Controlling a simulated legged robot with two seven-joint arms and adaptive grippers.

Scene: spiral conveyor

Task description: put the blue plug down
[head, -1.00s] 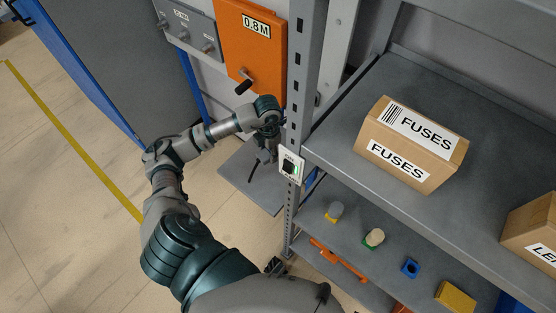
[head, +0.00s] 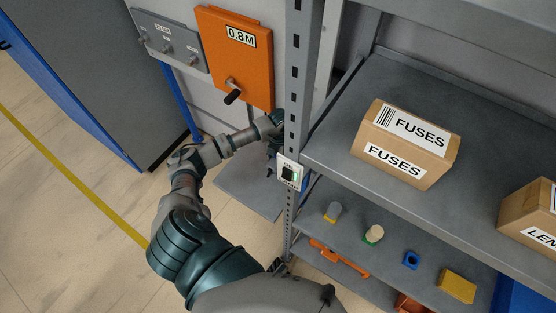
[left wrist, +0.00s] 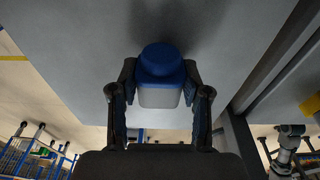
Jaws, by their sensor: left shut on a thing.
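The blue plug (left wrist: 160,62) has a blue top and a pale grey body. In the left wrist view, my left gripper (left wrist: 160,82) is shut on it, with one finger on each side of the pale body. A broad grey surface lies beyond the plug, with a dark shadow on it; I cannot tell whether the plug touches it. In the head view, my left gripper (head: 273,160) is beside the shelf post and partly hidden behind it, and the plug cannot be made out. My right gripper is not in view.
The shelf post (head: 297,100) carries a small switch box (head: 290,173). The lower shelf holds a grey-and-yellow piece (head: 332,212), a beige-and-green piece (head: 373,235), a blue square piece (head: 411,260) and a yellow block (head: 457,286). A FUSES box (head: 405,145) stands on the upper shelf.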

